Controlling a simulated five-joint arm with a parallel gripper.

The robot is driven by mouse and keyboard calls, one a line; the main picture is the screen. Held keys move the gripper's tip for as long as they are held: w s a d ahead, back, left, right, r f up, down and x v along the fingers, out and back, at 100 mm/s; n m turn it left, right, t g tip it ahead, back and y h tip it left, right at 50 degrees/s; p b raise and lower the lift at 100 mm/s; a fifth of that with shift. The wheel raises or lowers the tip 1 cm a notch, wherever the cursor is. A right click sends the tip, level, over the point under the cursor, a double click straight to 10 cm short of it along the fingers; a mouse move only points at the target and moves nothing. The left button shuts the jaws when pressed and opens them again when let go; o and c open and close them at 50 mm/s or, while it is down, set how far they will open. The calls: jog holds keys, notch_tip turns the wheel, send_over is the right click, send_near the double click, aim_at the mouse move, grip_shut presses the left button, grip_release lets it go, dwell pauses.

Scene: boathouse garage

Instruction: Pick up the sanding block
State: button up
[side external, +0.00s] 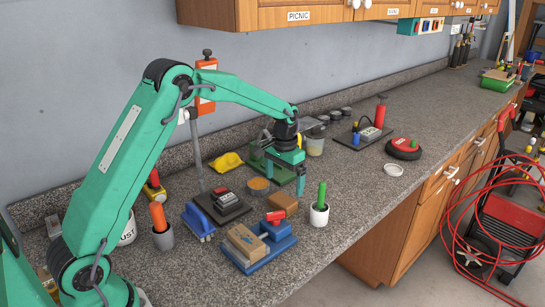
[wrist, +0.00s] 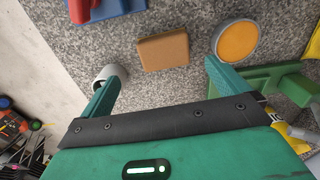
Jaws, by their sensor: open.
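A plain brown block (side external: 279,203), which looks like the sanding block, lies flat on the granite counter (side external: 345,190). In the wrist view the brown block (wrist: 163,50) lies ahead of and between my fingertips, clear of both. My gripper (side external: 285,176) is open and empty, pointing down above the counter near the block. In the wrist view my gripper (wrist: 161,73) shows its two green fingers wide apart.
A white cup with a green handle (side external: 319,208) stands right of the block. An orange-topped round tin (side external: 259,186) is on its left. A green tool (side external: 275,170) is behind.

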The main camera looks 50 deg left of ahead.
aim_at(283, 199)
jog(key=shift+w+a+f, duration=0.1)
jog(key=shift+w+f, duration=0.05)
jog(key=shift+f, duration=0.2)
jog(key=shift+a+f, duration=0.15)
jog(key=shift+f, duration=1.8)
jog(key=shift+a+f, duration=0.1)
jog(key=shift+f, duration=1.85)
jog(key=c, duration=1.1)
